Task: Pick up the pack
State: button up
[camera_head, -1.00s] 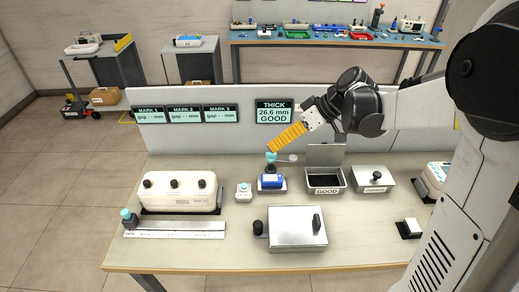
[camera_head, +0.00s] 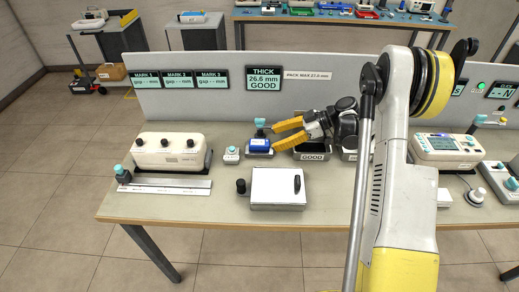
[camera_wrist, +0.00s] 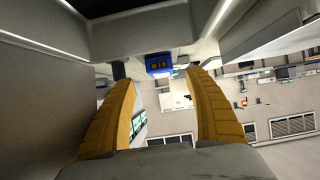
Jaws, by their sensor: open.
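The blue pack (camera_head: 259,146) sits in a small gauge (camera_head: 261,154) on the workbench, with a teal knob (camera_head: 260,122) standing above it. My gripper (camera_head: 274,137) has two yellow fingers, spread apart and empty. It lies roughly level, just right of the pack, with its fingertips pointing left toward it. In the wrist view the pack (camera_wrist: 158,65) appears beyond and between the open fingertips (camera_wrist: 158,77), with a gap left. Its far side is hidden.
A bin marked GOOD (camera_head: 312,155) stands under my gripper. A silver box (camera_head: 277,187) is in front, a white unit with black knobs (camera_head: 170,151) at left. The panel display (camera_head: 264,79) reads THICK 26.6 mm GOOD.

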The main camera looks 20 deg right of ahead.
aim_at(262, 142)
jog(key=shift+x, duration=0.9)
jog(key=b+x, duration=0.2)
jog(key=x, duration=0.3)
jog(key=shift+s+a+r, duration=0.1)
jog(key=shift+r, duration=0.15)
grip_shut()
